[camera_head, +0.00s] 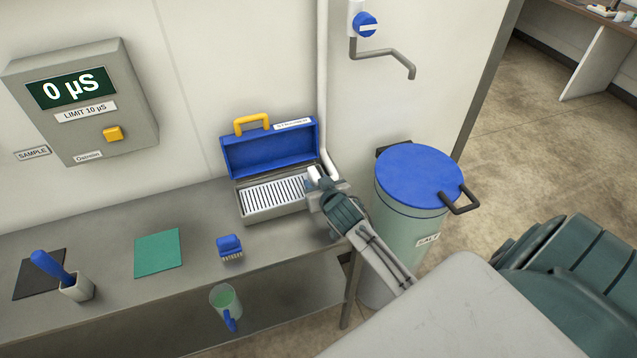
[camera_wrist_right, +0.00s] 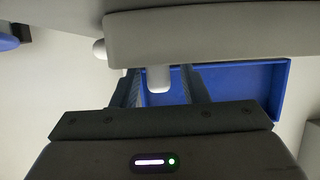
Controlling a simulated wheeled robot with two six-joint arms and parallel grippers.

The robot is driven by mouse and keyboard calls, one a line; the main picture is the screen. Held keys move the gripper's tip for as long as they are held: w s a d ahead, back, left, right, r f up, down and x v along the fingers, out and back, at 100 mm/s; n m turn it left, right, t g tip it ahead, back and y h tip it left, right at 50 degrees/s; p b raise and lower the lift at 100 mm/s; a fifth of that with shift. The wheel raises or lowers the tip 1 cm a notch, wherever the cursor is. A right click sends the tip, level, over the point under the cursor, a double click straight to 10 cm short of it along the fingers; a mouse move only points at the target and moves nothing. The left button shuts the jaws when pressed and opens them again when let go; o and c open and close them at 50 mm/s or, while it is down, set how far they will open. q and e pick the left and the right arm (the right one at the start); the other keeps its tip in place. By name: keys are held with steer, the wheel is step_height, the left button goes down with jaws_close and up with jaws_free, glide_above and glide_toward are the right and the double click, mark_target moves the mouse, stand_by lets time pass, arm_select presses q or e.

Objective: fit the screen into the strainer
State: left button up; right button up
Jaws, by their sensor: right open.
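The strainer (camera_head: 242,212) is a grey box on the bench against the wall, with its blue lid (camera_head: 270,153) standing open. A white panel with dark slots, seemingly the screen (camera_head: 270,194), shows inside the box opening; I cannot tell how it is seated. My right gripper (camera_head: 316,184) is at the box's right end and partly hides it. In the right wrist view its two dark fingers (camera_wrist_right: 160,92) are apart, with a white rounded piece (camera_wrist_right: 158,80) between them, not visibly gripped. The blue lid (camera_wrist_right: 245,85) shows behind them. My left gripper is out of view.
A white pipe (camera_head: 323,80) runs down the wall close behind my right gripper. A blue-lidded bin (camera_head: 410,215) stands right of the bench. A blue brush (camera_head: 229,247), green pad (camera_head: 158,253) and holder with a blue handle (camera_head: 76,289) lie to the left.

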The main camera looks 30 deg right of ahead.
steer(key=shift+r, duration=0.15)
steer(key=b+v, duration=0.2)
steer(key=v, duration=1)
steer(key=shift+b, duration=0.35)
